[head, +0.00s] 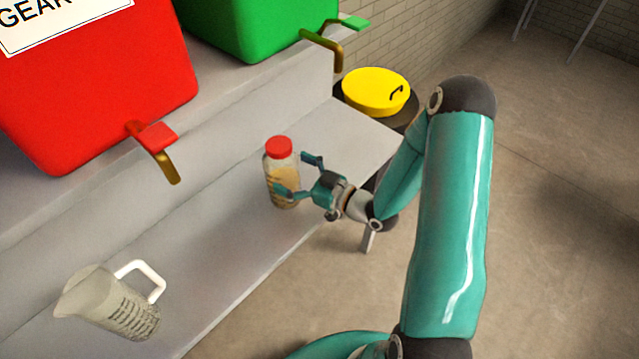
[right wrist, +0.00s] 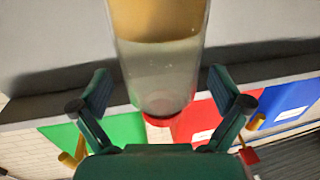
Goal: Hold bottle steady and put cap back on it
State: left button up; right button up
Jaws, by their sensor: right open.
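A clear bottle (head: 281,181) with yellowish contents stands upright on the grey ledge. Its red cap (head: 279,147) sits on its top; I cannot tell how tightly. My right gripper (head: 298,175) is open at the bottle's right side, with its fingers spread to either side of the body. In the right wrist view the bottle (right wrist: 160,65) shows upside down between the open fingers of my right gripper (right wrist: 160,90), with visible gaps at both sides. My left gripper is not in view.
A clear measuring jug (head: 110,303) with a white handle stands on the ledge at lower left. A red bin (head: 100,90) and green bin (head: 245,25) stand on the higher step, with brass taps. A yellow-lidded container (head: 375,92) is behind the ledge's end. The ledge between jug and bottle is clear.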

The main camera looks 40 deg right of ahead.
pick_arm(q)
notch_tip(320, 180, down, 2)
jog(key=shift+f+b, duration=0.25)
jog(key=shift+b, duration=0.8)
pick_arm(e)
jog(key=v, duration=0.9)
jog(key=shift+s, duration=0.45)
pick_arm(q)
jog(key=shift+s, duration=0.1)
